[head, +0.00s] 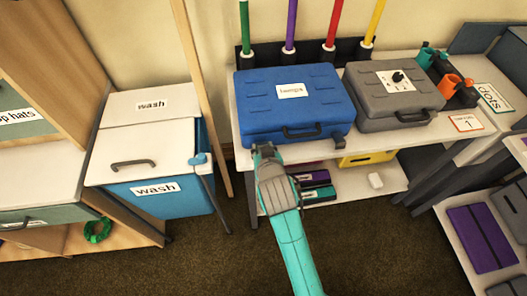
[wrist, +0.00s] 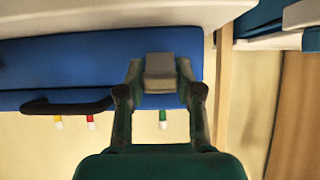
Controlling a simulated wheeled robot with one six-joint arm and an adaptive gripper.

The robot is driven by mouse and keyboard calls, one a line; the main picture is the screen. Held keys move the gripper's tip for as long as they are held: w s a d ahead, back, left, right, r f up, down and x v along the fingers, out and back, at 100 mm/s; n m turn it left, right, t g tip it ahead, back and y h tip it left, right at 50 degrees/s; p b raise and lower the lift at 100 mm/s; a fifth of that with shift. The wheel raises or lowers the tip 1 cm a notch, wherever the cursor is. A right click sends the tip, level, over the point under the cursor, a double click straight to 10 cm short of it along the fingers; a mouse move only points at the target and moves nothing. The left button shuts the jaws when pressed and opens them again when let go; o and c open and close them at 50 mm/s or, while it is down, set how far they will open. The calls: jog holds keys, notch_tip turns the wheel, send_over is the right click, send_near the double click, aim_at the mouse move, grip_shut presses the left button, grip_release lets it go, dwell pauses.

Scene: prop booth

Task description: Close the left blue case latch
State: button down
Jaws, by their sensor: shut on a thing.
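The blue case (head: 285,85), labelled "lamps", stands on the white table with its lid down. Its dark handle (head: 301,131) is on the front face, and the handle also shows in the wrist view (wrist: 65,104). My gripper (head: 264,152) is at the left end of the case's front. In the wrist view my gripper (wrist: 159,78) has a finger on each side of the grey left latch (wrist: 159,66) and is shut on it. In the head view my gripper hides this latch. I cannot tell the latch's exact angle.
A grey case (head: 393,97) stands right of the blue one. Green, purple, red and yellow poles (head: 333,25) rise behind. A wash bin (head: 160,193) stands to the left. Below the tabletop is a shelf (head: 390,178) with boxes. Bare carpet (head: 200,265) lies in front.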

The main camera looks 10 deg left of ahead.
jog(key=g, duration=0.1)
jog(key=w+r+g, duration=0.1)
jog(key=g, duration=0.1)
jog(key=shift+a+r+h, duration=0.2)
jog(key=shift+h, duration=0.2)
jog(key=shift+w+a+r+g+h, duration=0.1)
jog(key=shift+w+g+h, duration=0.1)
jog(key=shift+g, duration=0.4)
jog(key=shift+w+r+g+h, duration=0.1)
jog(key=shift+w+g, duration=0.05)
jog(key=shift+g, duration=0.45)
jog(key=c, duration=0.8)
grip_release()
jog(key=shift+w, duration=0.1)
jog(key=shift+o, duration=0.2)
jog(key=v, duration=0.7)
jog(key=shift+r, duration=0.25)
